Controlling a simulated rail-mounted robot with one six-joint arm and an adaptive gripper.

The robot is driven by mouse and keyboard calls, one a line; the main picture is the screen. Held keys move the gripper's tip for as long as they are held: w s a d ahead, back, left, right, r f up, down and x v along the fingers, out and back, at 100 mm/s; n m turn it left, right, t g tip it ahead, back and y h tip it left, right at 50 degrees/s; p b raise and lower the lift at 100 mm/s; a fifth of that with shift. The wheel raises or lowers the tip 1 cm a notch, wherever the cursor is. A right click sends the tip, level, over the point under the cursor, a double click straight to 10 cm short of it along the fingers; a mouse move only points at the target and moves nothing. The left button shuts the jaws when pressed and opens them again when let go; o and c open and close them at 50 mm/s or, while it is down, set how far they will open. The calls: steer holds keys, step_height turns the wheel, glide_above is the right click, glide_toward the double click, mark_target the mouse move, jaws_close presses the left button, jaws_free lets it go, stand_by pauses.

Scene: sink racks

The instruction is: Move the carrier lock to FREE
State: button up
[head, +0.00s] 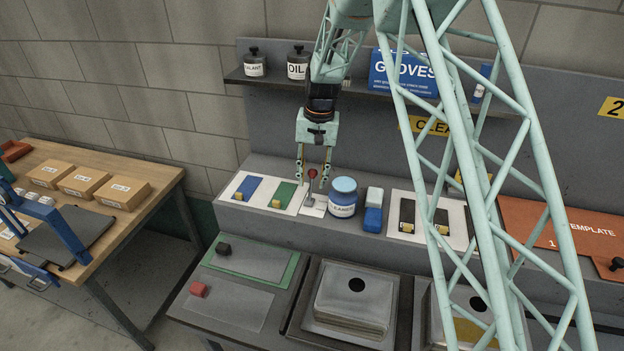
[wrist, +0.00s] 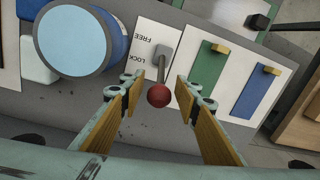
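The carrier lock is a small grey lever with a red ball knob (head: 312,173) on a white plate (head: 315,208) on the ledge. In the wrist view the red knob (wrist: 159,95) is on the LOCK side of the plate, away from the word FREE. The plate (wrist: 150,30) carries both words, and the lever's grey base (wrist: 162,52) sits beside them. My gripper (head: 312,178) points down over the lever and is open. In the wrist view the fingers of my gripper (wrist: 160,84) stand on either side of the knob, with gaps on both sides.
A blue-lidded cleaner jar (head: 343,204) stands just right of the lever. A white panel with blue and green strips (head: 262,192) lies to its left. A blue-and-white bottle (head: 373,210) stands beyond the jar. A shelf (head: 350,88) with cans runs behind my arm.

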steer(key=shift+f, duration=0.1)
jaws_close()
stand_by(0.3)
